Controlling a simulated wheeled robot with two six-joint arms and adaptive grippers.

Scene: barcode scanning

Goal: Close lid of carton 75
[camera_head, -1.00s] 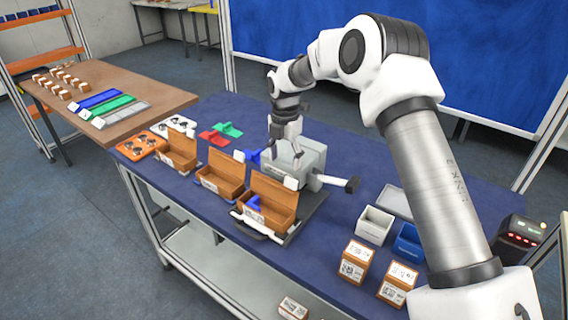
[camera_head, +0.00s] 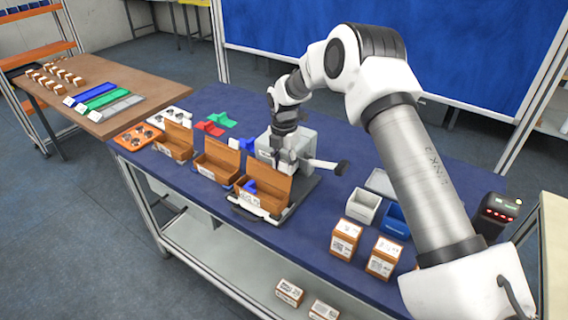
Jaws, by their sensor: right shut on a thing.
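Three brown cartons stand in a row with their lids up: the left one (camera_head: 172,152), the middle one (camera_head: 212,172) and the right one (camera_head: 262,203). Their label numbers are too small to read. The right carton sits on a dark tray and has a blue part (camera_head: 250,186) inside. Its raised lid (camera_head: 272,185) leans back toward the grey machine (camera_head: 300,143). My right gripper (camera_head: 279,166) reaches down at the top edge of this lid and seems shut on it; the fingertips are partly hidden. My left gripper is not in view.
The grey machine with a dark-ended handle (camera_head: 341,168) stands close behind the right carton. Grey and blue bins (camera_head: 362,207) and two closed cartons (camera_head: 346,238) stand to the right. Red and green parts (camera_head: 208,128) lie behind. The blue tabletop (camera_head: 290,240) is clear in front.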

